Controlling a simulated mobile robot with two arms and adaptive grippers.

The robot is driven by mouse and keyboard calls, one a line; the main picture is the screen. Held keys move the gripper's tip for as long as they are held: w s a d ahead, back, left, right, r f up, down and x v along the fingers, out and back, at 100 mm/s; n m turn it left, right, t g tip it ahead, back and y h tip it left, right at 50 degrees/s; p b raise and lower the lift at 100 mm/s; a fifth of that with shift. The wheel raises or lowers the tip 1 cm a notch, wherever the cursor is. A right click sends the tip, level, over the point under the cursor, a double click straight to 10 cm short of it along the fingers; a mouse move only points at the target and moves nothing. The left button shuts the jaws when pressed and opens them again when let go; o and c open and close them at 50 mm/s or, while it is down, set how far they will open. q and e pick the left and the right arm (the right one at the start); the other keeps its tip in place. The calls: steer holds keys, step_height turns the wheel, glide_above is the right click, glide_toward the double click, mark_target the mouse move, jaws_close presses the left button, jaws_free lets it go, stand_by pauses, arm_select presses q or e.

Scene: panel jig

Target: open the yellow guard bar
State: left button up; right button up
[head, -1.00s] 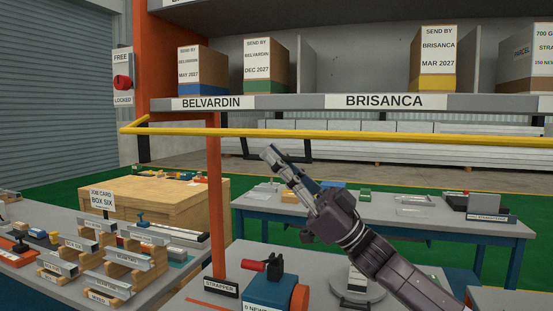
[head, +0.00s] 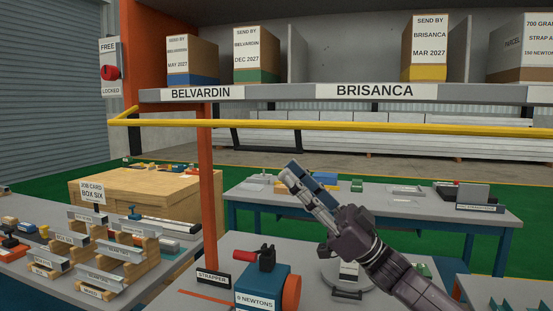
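My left gripper is out of view.
A red knob (head: 110,73) sits on a panel marked FREE and LOCKED at left. Boxes stand on the shelf (head: 300,94) above the bar. Below are the strapper (head: 264,287), an orange upright (head: 208,200), and a bench (head: 380,188) behind my gripper.

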steer(key=shift+v, duration=2.3)
